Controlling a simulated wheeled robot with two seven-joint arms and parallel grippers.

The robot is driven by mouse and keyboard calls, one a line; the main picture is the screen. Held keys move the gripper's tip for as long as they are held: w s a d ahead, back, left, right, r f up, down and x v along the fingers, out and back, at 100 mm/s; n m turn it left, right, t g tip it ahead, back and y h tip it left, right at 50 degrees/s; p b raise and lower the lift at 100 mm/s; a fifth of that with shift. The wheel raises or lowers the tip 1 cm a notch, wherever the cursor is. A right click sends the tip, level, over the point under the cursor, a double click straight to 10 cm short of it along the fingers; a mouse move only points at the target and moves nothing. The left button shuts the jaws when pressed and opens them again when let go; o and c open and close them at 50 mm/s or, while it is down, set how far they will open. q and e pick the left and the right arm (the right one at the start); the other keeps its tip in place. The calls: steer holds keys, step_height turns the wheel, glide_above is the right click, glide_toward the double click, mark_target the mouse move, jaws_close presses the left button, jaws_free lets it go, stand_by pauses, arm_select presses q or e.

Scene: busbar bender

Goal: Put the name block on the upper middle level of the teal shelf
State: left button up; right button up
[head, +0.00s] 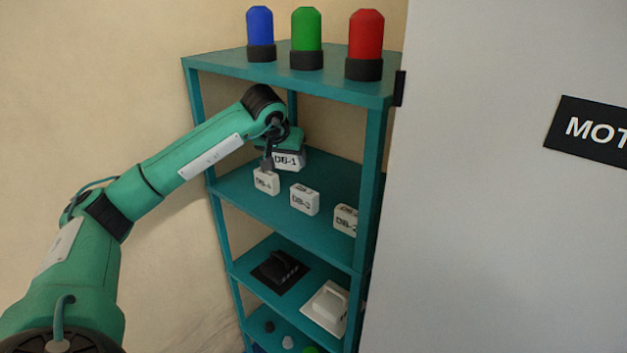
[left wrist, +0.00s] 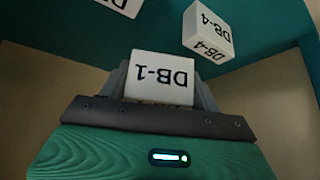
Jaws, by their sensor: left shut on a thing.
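The name block marked DB-1 (head: 289,159) is white with dark lettering. My left gripper (head: 285,151) is shut on it, inside the open bay below the top board of the teal shelf (head: 240,200). In the left wrist view the block DB-1 (left wrist: 160,78) sits between the two fingers of the left gripper (left wrist: 160,92). The block is over the upper middle board, behind the DB-4 block (head: 266,182); whether it touches the board I cannot tell. My right gripper is not in view.
The DB-3 block (head: 305,199) and another white name block (head: 345,218) stand in a row on the same board. Blue, green and red lamps (head: 365,45) stand on top. Black and white parts (head: 327,306) lie one level below. A grey cabinet (head: 500,220) is at right.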

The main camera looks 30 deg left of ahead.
arm_select(q)
steer(key=d+f, duration=0.1)
steer(key=d, duration=0.1)
steer(key=w+d+f+p, duration=0.1)
steer(key=d, duration=0.1)
steer(key=w+d+f, duration=0.1)
steer(key=d, duration=0.1)
steer(key=shift+w, duration=0.25)
steer(key=shift+f+p, duration=0.35)
steer(key=shift+f, duration=1.1)
steer(key=shift+d+f, duration=0.1)
steer(key=shift+f, duration=0.25)
steer(key=shift+w+f, duration=0.1)
steer(key=shift+f, duration=0.05)
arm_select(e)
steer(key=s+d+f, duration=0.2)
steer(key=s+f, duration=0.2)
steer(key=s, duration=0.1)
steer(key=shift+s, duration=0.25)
arm_select(q)
steer(key=shift+f, duration=0.2)
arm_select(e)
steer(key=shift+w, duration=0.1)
arm_select(q)
steer(key=o, duration=1)
